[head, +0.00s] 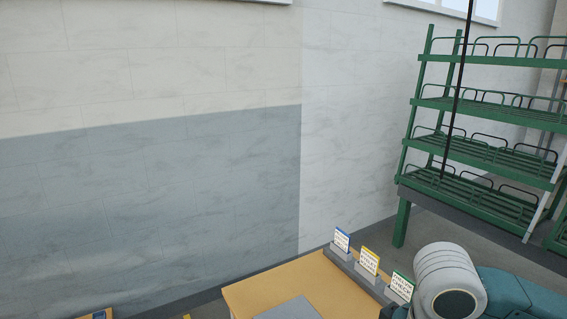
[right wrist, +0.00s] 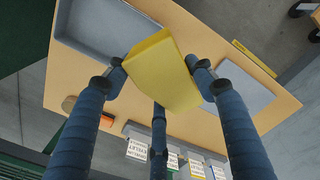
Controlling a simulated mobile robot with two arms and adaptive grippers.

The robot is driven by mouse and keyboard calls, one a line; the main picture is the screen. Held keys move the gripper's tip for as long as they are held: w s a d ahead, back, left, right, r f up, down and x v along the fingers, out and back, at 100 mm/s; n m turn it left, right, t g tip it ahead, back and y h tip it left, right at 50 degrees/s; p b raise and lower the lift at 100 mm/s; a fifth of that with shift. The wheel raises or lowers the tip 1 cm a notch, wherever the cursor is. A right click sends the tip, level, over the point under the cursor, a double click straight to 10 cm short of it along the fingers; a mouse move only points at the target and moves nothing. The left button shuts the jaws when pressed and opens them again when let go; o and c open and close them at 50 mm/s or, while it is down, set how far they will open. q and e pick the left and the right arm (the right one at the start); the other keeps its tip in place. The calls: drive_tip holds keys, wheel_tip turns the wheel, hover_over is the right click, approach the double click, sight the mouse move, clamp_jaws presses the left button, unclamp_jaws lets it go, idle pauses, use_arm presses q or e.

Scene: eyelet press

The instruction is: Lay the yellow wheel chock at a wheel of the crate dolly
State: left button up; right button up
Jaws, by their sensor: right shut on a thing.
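The yellow wheel chock (right wrist: 162,82) is a wedge-like block in the middle of the right wrist view. My right gripper (right wrist: 157,72) is shut on it, with blue fingers on both sides and a third finger below. The chock is held above a wooden-topped table (right wrist: 120,112). Dark wheels (right wrist: 302,9) show at the top right corner of the right wrist view, apart from the chock; I cannot tell whether they belong to the crate dolly. The dolly is not clearly seen in the head view. My left gripper is not in view.
A green rack (head: 480,150) stands at the right in the head view. Open floor shows beyond the table.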

idle(0.3)
idle(0.4)
drive_tip(key=shift+w+r, duration=0.1)
drive_tip(key=shift+w, duration=0.05)
drive_tip(key=w+m+p, duration=0.1)
drive_tip(key=m, duration=0.1)
drive_tip(key=w+m+p, duration=0.1)
drive_tip(key=m, duration=0.1)
drive_tip(key=w+m+p, duration=0.1)
drive_tip(key=w+m, duration=0.1)
drive_tip(key=shift+d, duration=0.3)
drive_tip(key=w+f+m, duration=0.1)
drive_tip(key=f+m, duration=0.1)
drive_tip(key=f, duration=0.3)
drive_tip(key=w+d+f+m+p, duration=0.1)
drive_tip(key=f+m, duration=0.1)
drive_tip(key=f, duration=0.4)
drive_tip(key=w+d+f+m+p, duration=0.1)
drive_tip(key=f+m, duration=0.1)
drive_tip(key=f, duration=0.4)
drive_tip(key=shift+w+f+p, duration=0.1)
drive_tip(key=shift+f+p, duration=0.2)
drive_tip(key=shift+f, duration=2.05)
